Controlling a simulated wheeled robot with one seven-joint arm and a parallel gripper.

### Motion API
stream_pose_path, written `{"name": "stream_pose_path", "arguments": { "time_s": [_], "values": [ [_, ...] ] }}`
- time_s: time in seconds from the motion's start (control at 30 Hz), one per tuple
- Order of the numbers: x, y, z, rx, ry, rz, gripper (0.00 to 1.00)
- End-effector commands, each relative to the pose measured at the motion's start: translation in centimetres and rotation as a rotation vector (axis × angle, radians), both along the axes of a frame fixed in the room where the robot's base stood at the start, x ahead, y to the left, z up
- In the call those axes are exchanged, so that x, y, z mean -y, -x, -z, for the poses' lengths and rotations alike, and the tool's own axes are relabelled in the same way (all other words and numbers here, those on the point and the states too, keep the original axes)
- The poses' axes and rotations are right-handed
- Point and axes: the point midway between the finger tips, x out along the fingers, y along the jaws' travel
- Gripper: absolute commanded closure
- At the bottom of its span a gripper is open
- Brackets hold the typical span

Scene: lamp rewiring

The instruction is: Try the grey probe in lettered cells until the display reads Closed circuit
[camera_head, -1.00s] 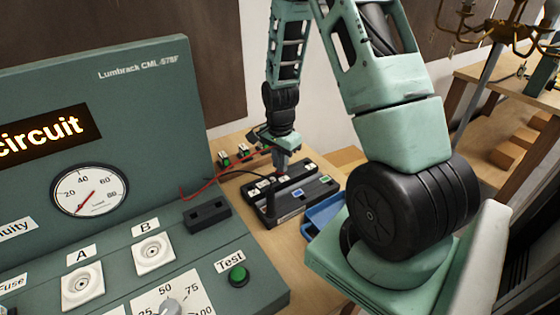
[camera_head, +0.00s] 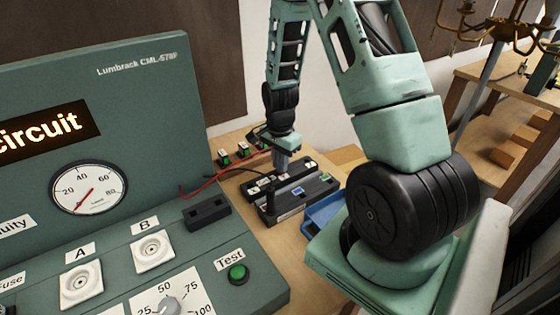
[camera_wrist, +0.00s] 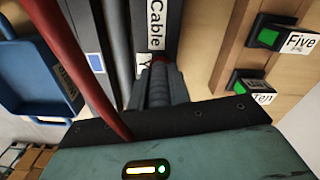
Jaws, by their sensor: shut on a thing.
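My gripper (camera_head: 281,164) points down over the black block with cells (camera_head: 322,188) on the bench. It is shut at the top of the block; the grey probe between the fingers is mostly hidden. In the wrist view the gripper (camera_wrist: 160,85) covers the spot where the tip would meet a cell, so I cannot tell whether it is seated. A red lead (camera_head: 207,188) runs from the gripper toward the tester; it also shows in the wrist view (camera_wrist: 75,60). The display (camera_head: 45,132) shows "circuit"; the word before it is cut off.
The green tester panel (camera_head: 150,75) stands at left with a dial (camera_head: 88,188) and a green Test button (camera_head: 237,274). A blue tray (camera_head: 325,212) lies right of the block.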

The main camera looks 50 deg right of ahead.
Motion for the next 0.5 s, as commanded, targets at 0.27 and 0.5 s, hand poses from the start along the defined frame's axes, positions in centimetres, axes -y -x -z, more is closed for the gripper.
{"name": "stream_pose_path", "arguments": {
  "time_s": [0.27,0.5],
  "values": [
    [0.00,-0.01,0.25,0.000,0.000,0.000,0.67],
    [0.00,0.00,0.24,0.000,0.000,0.000,0.56]
  ]
}}
